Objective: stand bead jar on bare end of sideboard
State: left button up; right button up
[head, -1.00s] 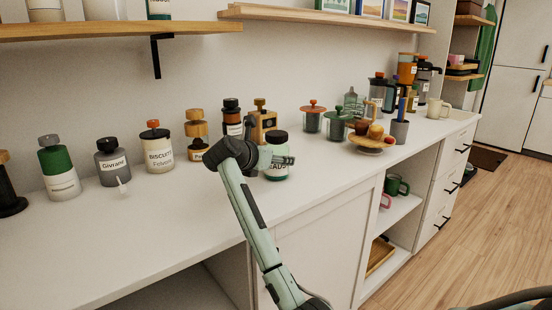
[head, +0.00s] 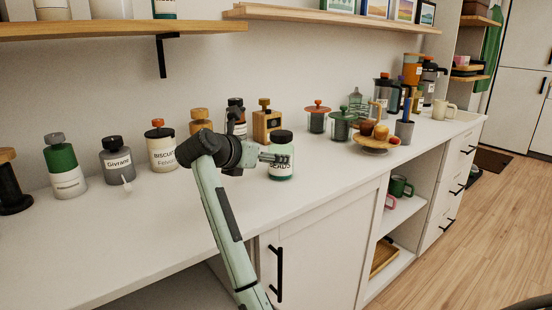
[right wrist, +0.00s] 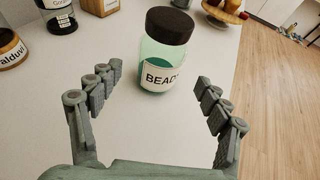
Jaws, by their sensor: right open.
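The bead jar (head: 281,171) is a clear pale-green jar with a dark lid and a white label. It stands upright on the white sideboard (head: 130,235), near its front edge. My right gripper (head: 274,158) is at the jar's left side in the head view, its fingers overlapping the label. In the right wrist view its jaws (right wrist: 158,82) are wide apart and empty, with the bead jar (right wrist: 163,60) upright just beyond and between the fingertips. Contact is not visible. My left gripper is not in view.
A biscuit jar (head: 161,152), a grey jar (head: 116,164), a green-and-white jar (head: 66,170) and a wooden box grinder (head: 266,125) line the wall. A fruit stand (head: 372,148) and presses stand to the right. The front left of the top is bare. A shelf (head: 110,29) hangs above.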

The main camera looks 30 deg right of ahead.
jog(key=shift+v, duration=2.05)
